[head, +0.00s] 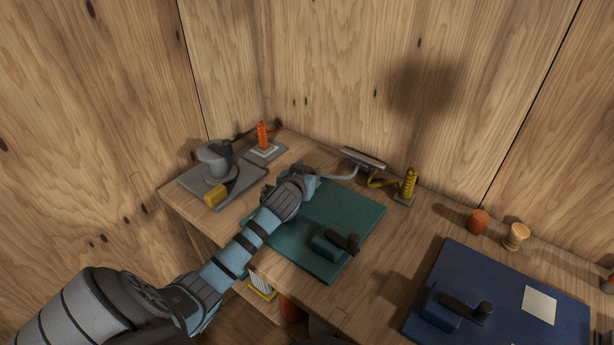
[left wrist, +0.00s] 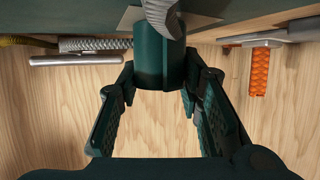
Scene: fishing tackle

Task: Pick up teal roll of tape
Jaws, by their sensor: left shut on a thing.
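The teal roll of tape (left wrist: 158,62) shows in the left wrist view as a dark teal cylinder. My left gripper (left wrist: 160,72) is shut on it, one finger on each side. A grey cord crosses in front of its upper part. In the head view my left gripper (head: 300,182) is over the far left part of a teal mat (head: 352,211). My own wrist and hand hide the roll there. My right gripper is not in view.
A teal block with a black arm (head: 328,243) is on the mat. Left stand a grey device (head: 213,165), yellow block (head: 215,195) and orange coil (head: 262,136). A yellow coil (head: 410,183) and grey bar (head: 362,158) are near the wall. A blue mat (head: 460,262) lies right.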

